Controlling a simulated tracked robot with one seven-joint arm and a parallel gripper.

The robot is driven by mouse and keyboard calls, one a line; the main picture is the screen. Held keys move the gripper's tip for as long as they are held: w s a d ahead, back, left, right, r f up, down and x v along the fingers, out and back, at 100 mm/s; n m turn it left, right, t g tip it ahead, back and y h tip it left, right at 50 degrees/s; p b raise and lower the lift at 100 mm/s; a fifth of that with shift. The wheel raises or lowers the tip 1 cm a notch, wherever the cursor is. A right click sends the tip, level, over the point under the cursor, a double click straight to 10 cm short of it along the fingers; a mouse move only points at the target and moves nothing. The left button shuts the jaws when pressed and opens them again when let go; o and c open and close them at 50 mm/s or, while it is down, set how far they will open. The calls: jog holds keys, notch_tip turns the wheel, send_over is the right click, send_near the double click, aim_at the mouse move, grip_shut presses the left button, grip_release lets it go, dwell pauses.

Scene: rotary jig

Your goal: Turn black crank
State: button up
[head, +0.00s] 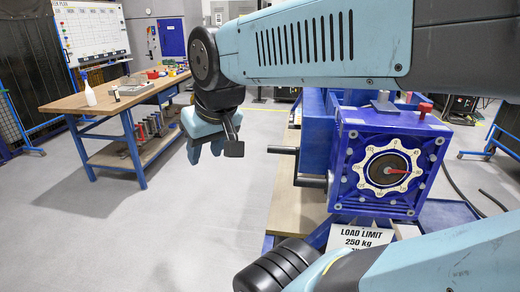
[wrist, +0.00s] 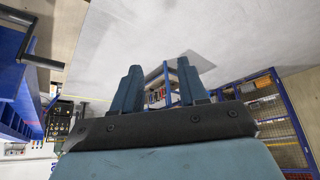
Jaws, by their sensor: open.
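A blue jig box (head: 345,195) stands on a bench at the right of the head view. It has a white scalloped dial (head: 372,182) with a red pointer on its front. Black crank bars (head: 313,182) stick out from its left side. The black crank (wrist: 30,47) also shows at the upper left of the wrist view. My gripper (head: 205,150) hangs in the air to the left of the crank, clearly apart from it. In the wrist view its two teal fingers (wrist: 158,82) are spread with nothing between them.
A wooden workbench (head: 75,103) with a white bottle (head: 88,90) and small items stands at the left. A load limit sign (head: 360,238) is in front of the jig. My arm crosses the top and lower right of the head view. The floor between workbench and jig is clear.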

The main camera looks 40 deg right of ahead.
jog(key=shift+o, duration=1.2)
jog(key=shift+w+d+f, duration=0.1)
jog(key=shift+w+f, duration=0.05)
jog(key=shift+w, duration=0.05)
jog(key=g+h, duration=1.3)
jog(key=h, duration=0.1)
send_near(280, 151)
jog(key=x, duration=0.3)
jog(key=w+x, duration=0.1)
jog(key=x, duration=0.6)
jog(key=shift+d+f, duration=0.3)
jog(key=shift+d, duration=0.25)
grip_shut()
jog(key=shift+a+f, duration=0.1)
